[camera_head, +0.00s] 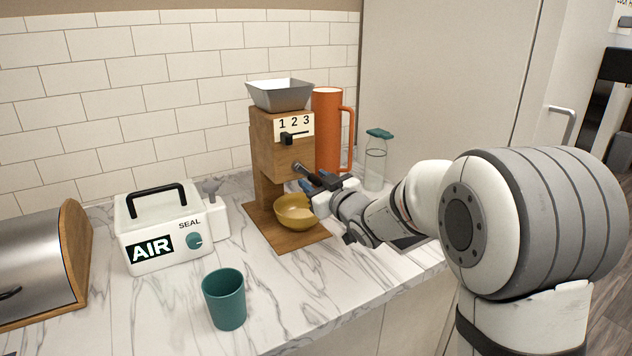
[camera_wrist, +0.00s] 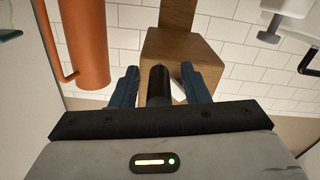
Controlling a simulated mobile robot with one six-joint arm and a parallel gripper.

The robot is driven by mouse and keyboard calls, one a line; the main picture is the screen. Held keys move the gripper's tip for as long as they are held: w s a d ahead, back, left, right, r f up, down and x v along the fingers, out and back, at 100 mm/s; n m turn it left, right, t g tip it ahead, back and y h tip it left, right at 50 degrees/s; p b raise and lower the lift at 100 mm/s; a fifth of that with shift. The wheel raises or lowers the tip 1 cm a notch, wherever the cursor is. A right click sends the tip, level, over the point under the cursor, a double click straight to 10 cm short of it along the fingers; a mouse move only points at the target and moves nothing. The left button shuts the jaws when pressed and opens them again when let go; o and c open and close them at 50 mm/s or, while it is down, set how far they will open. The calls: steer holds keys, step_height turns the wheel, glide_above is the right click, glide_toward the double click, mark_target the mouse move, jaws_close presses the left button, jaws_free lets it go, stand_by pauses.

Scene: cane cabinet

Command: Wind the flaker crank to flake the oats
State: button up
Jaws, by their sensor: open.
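The wooden flaker (camera_head: 268,150) stands upright on its wooden base near the back wall, with a grey hopper (camera_head: 281,95) on top. Its front has a "1 2 3" plate with a black slider (camera_head: 288,138). The dark crank (camera_head: 305,172) sticks out of the front below the plate. My gripper (camera_head: 312,186) is at the crank. In the wrist view the black crank handle (camera_wrist: 158,84) lies between my two blue fingers (camera_wrist: 160,88), which are apart with gaps on both sides. A mustard bowl (camera_head: 291,213) sits on the base, partly behind my gripper. I cannot see any oats.
An orange pitcher (camera_head: 327,118) and a glass bottle with a green lid (camera_head: 375,165) stand right of the flaker. A white sealer box (camera_head: 160,235), a teal cup (camera_head: 225,300) and a bread box (camera_head: 40,265) are to the left. Marble counter is clear around the cup.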

jaws_close()
steer(key=shift+d+r+n+b, duration=0.15)
steer(key=shift+n+b, duration=0.35)
steer(key=shift+b, duration=0.35)
steer(key=shift+w+r+n, duration=0.1)
steer(key=shift+r+n, duration=0.15)
steer(key=shift+n, duration=0.05)
jaws_free()
steer(key=shift+f, duration=0.15)
steer(key=shift+d, duration=0.1)
steer(key=v, duration=0.7)
steer(key=shift+s+d+b, duration=0.15)
steer(key=shift+s+b, duration=0.15)
steer(key=shift+s, duration=0.05)
